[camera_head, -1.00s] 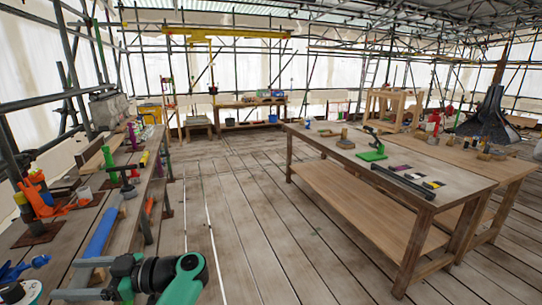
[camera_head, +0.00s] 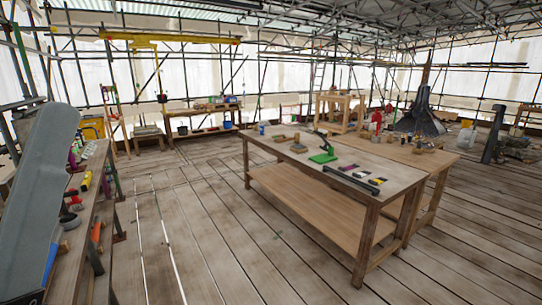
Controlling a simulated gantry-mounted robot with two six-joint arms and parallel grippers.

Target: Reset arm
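Neither of my grippers shows in the head view. A large grey arm link (camera_head: 38,190), which looks like part of my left arm, rises at the left edge and covers part of the left workbench (camera_head: 92,180). No part of my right arm is in view.
A wooden table (camera_head: 345,215) stands right of centre with a green-based tool (camera_head: 322,157) and a dark bar (camera_head: 352,181) on it. A second table (camera_head: 432,160) adjoins it. The dark spire (camera_head: 420,118) stands behind. The plank floor (camera_head: 215,230) between bench and tables is clear.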

